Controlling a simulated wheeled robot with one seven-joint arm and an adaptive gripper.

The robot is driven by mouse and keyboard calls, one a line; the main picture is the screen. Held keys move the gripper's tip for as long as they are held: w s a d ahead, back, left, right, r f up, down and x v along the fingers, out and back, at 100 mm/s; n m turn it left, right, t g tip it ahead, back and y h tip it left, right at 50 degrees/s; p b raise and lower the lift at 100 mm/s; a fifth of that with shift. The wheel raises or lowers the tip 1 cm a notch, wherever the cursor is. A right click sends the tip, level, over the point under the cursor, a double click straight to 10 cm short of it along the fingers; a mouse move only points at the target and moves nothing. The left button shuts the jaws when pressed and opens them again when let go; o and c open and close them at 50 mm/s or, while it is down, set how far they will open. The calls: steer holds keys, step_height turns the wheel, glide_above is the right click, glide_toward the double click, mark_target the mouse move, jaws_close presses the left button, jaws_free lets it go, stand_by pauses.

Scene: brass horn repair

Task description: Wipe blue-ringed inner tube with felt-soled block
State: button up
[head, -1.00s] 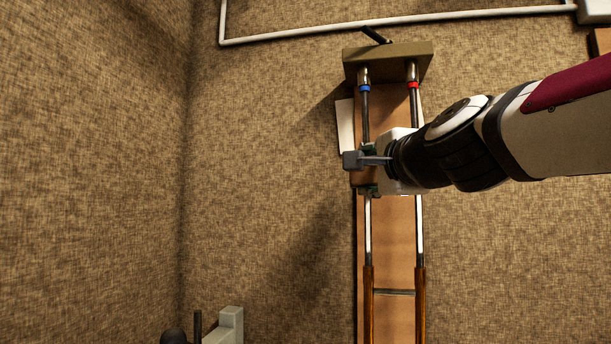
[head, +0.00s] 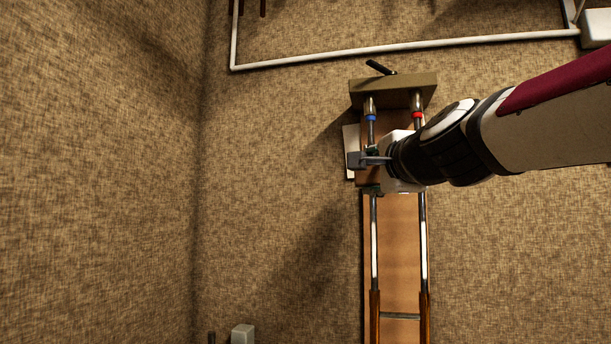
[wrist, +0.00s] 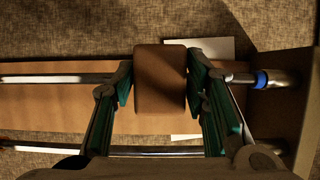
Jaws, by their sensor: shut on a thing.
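My gripper (wrist: 160,95) is shut on the felt-soled block (wrist: 160,80), a brown block with rounded edges, between its green-padded fingers. The felt sole faces away and is hidden. The block lies across the line of the blue-ringed inner tube (wrist: 55,79), which shows on both sides of it; I cannot tell whether they touch. The blue ring (wrist: 262,79) is right of the fingers. In the head view my gripper (head: 372,172) covers part of the tube (head: 374,235), a short way below the blue ring (head: 370,118).
The red-ringed tube (head: 423,235) runs parallel on the right. Both tubes enter an olive holder (head: 393,91) with a black lever, above a long tan board (head: 398,260). A white card (head: 349,140) lies left of the board. A pale pipe (head: 400,46) runs behind the holder.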

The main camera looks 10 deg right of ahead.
step_height(320, 180, up, 2)
steer(key=shift+d+r+p, duration=0.15)
steer(key=shift+r+p, duration=0.1)
steer(key=shift+p, duration=0.5)
steer(key=shift+d+r, duration=0.1)
steer(key=shift+r, duration=0.2)
steer(key=shift+c, duration=0.6)
steer(key=shift+s+r+p, duration=0.1)
steer(key=shift+r+p, duration=2.75)
steer(key=shift+r, duration=0.15)
steer(key=shift+w, duration=0.2)
steer(key=shift+w+f+b, duration=0.15)
steer(key=shift+f+b, duration=1.4)
steer(key=shift+f, duration=0.15)
steer(key=b, duration=0.5)
glide_above(374, 213)
steer(key=s+a, duration=0.1)
steer(key=s, duration=0.2)
steer(key=shift+f, duration=2.85)
steer(key=shift+s+a+f+b, duration=0.1)
steer(key=shift+f+b, duration=0.7)
steer(key=shift+f, duration=0.25)
steer(key=shift+s+a+f+b, duration=0.1)
steer(key=shift+f+b, duration=0.7)
steer(key=shift+f, duration=0.25)
steer(key=shift+w+f+b, duration=0.15)
steer(key=shift+f+b, duration=1.15)
steer(key=shift+f, duration=0.2)
